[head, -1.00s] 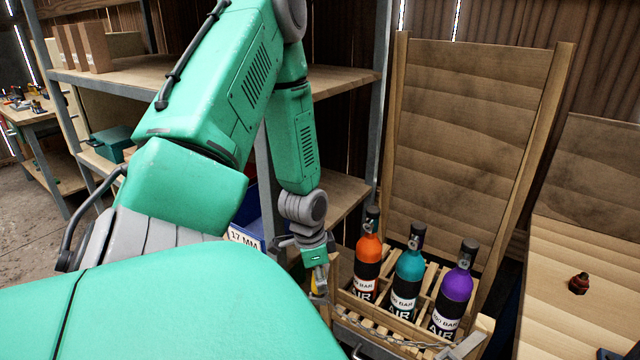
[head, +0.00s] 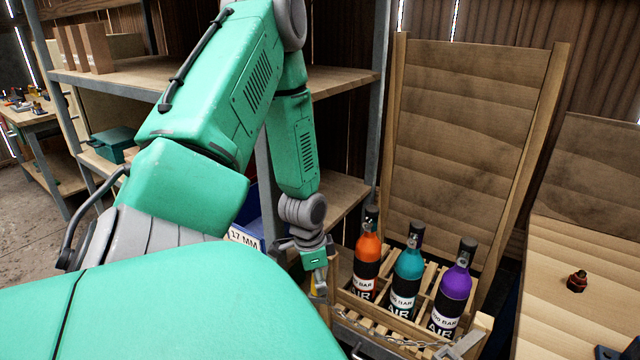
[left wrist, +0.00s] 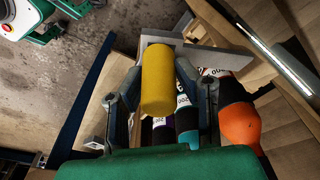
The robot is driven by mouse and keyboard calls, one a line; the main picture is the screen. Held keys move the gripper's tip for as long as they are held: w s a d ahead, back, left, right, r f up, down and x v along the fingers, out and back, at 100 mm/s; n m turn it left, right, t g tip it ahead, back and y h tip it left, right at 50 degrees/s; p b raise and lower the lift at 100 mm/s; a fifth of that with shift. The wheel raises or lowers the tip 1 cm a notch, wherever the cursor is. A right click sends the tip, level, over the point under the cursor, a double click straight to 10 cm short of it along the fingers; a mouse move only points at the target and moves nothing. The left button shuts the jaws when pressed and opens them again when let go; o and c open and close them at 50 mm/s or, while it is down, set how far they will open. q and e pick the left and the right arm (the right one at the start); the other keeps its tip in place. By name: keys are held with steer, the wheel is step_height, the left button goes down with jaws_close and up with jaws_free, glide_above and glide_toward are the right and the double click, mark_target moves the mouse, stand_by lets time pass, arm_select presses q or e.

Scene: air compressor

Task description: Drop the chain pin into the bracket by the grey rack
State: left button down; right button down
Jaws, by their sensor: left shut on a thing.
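My left gripper (head: 318,284) is shut on the yellow chain pin (left wrist: 158,82), a thick yellow cylinder seen from above in the left wrist view. In the head view the gripper points down at the left end of the bottle crate (head: 400,325), beside the grey rack (head: 378,110). A chain (head: 385,338) hangs along the crate's front. I cannot make out the bracket by the rack; the gripper and pin cover that spot. A pale flat piece (left wrist: 215,58) shows just behind the pin in the left wrist view. Whether the pin touches anything is unclear. My right gripper is not in view.
Orange (head: 367,250), teal (head: 408,268) and purple (head: 455,288) bottles stand in the crate, close right of my gripper. A tall wooden panel (head: 465,150) stands behind them. A blue bin labelled 17 MM (head: 247,238) is left of the gripper. A small red-black part (head: 577,281) lies at right.

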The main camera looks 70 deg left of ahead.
arm_select(q)
steer(key=shift+f, duration=0.1)
steer(key=c, duration=1.1)
jaws_free()
steer(key=shift+c, duration=0.2)
